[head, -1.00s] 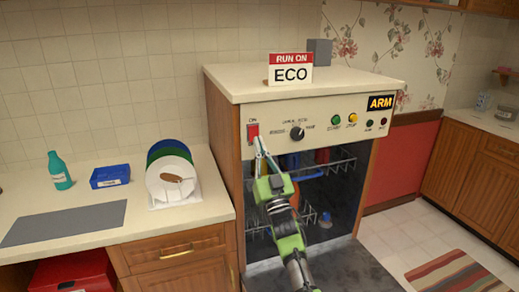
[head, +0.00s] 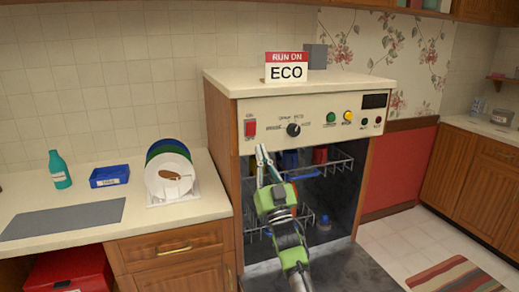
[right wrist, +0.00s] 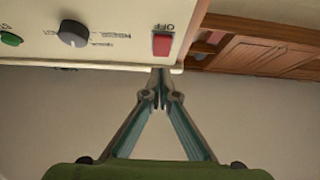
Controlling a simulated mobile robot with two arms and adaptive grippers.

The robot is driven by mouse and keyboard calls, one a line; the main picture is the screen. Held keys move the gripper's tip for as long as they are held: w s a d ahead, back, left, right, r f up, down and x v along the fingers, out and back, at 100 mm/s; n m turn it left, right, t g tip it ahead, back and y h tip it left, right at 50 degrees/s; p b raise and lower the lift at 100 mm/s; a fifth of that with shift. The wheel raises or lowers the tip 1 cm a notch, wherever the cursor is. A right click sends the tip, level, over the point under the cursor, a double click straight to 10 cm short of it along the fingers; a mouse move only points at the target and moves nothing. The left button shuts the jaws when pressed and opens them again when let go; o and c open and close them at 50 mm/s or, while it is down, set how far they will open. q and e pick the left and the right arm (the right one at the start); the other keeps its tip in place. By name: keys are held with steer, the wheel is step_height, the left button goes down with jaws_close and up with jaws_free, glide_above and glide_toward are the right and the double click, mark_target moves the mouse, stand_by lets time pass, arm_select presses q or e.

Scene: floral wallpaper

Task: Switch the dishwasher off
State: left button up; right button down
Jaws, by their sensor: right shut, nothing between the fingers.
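The dishwasher's cream control panel (head: 330,122) faces me in the head view. Its red power switch (head: 251,128) is at the panel's left end, and it also shows in the right wrist view (right wrist: 162,45) next to an "OFF" label. The panel's display (head: 374,101) is dark. My right gripper (head: 262,150) is shut and empty, its tips just below the switch in the head view. In the right wrist view the fingertips (right wrist: 160,104) meet in front of the panel edge, apart from the switch. My left gripper is not in view.
A dial (head: 294,129), a green button (head: 331,117) and a yellow button (head: 348,117) are on the panel. Racks (head: 335,165) show in the open dishwasher below. An ECO sign (head: 286,73) stands on top. A plate rack (head: 170,177) stands on the left counter.

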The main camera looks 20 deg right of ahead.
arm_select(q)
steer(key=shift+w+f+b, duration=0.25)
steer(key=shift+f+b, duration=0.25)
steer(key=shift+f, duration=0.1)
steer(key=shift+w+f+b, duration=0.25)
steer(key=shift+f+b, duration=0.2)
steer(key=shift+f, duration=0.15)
arm_select(e)
steer(key=s+f, duration=0.3)
steer(key=f, duration=0.4)
steer(key=shift+s+f, duration=0.25)
steer(key=shift+s, duration=0.05)
steer(key=shift+d, duration=0.1)
